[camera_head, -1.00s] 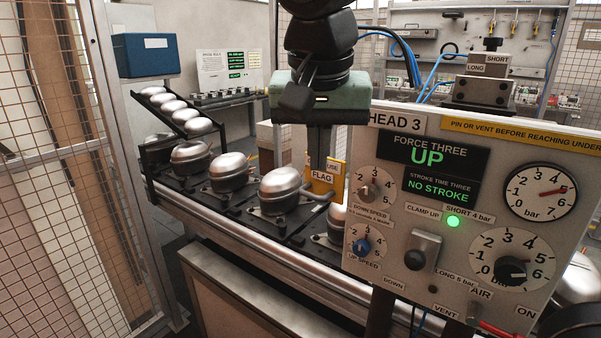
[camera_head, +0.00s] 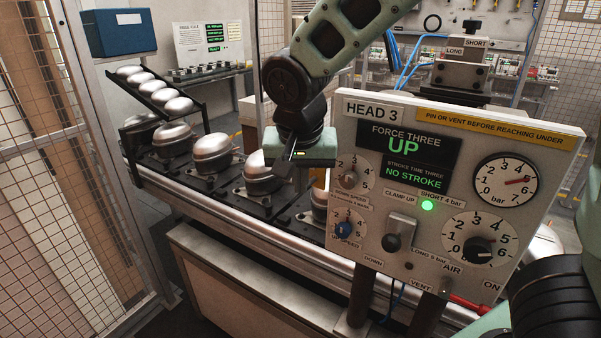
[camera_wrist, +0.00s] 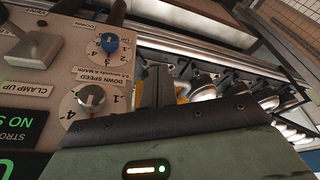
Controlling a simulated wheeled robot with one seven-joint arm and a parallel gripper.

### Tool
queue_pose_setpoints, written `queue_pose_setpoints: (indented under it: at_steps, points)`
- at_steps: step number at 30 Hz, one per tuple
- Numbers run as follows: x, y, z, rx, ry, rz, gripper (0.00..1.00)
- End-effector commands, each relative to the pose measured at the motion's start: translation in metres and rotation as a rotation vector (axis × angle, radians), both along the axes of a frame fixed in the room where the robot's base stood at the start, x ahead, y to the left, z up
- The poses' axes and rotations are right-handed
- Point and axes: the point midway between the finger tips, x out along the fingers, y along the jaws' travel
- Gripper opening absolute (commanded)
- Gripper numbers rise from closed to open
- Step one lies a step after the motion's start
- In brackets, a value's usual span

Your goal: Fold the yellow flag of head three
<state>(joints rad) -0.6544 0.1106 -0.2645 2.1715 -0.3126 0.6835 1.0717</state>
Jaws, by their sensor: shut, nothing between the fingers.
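The panel reads "UP" and "NO STROKE".
Several silver compressors (camera_head: 214,150) stand on dark pallets along the conveyor (camera_head: 235,215). The panel's knobs, clamp lever (camera_head: 393,242) and red-handled air valve (camera_head: 468,302) are close by. A mesh fence (camera_head: 50,190) stands at the left.

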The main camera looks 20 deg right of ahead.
Motion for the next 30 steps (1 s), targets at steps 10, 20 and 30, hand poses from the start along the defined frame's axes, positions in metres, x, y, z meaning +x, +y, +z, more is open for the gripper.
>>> queue_pose_setpoints:
  at_steps: [10,20,30]
  points:
    - [0.0012,-0.0006,-0.0008,0.000,0.001,0.000,0.00]
    - [0.0045,0.0006,-0.0012,-0.001,0.002,-0.051,0.00]
    - [0.0081,0.0013,-0.0010,-0.001,0.001,-0.103,0.00]
